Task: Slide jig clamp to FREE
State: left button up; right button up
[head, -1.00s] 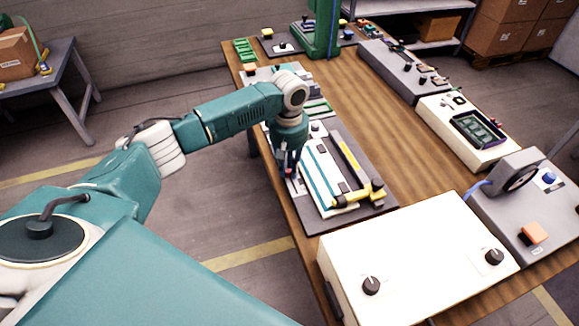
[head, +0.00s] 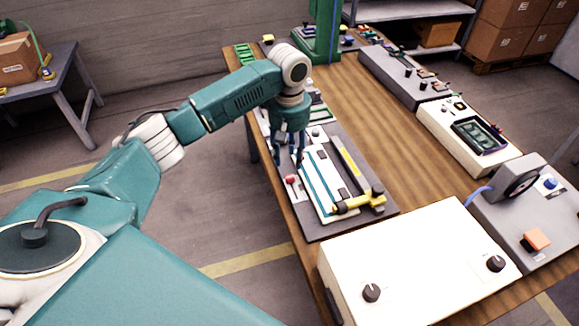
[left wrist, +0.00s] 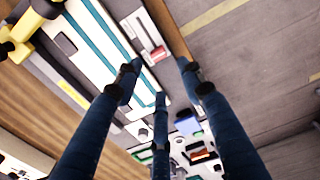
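A small slider with a red knob (head: 290,180) sits on a pale plate at the left edge of the dark jig board (head: 322,229). The red knob also shows in the left wrist view (left wrist: 158,53), at the plate end nearer my fingers. I take it for the jig clamp; no FREE label is readable. My left gripper (head: 289,152) is above the board, just beyond the knob and apart from it. In the left wrist view its three fingers (left wrist: 158,80) are spread with nothing between them. My right gripper is not in view.
A white panel with blue strips (head: 325,187) and a yellow tool (head: 358,202) lie right of the slider. A white box with two black knobs (head: 410,260) stands nearer. The middle of the wooden table (head: 380,135) is clear.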

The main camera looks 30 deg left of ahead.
pick_arm(q)
notch_tip(320, 180, up, 5)
jog(key=shift+f, duration=0.1)
jog(key=shift+s, duration=0.1)
dwell(0.6)
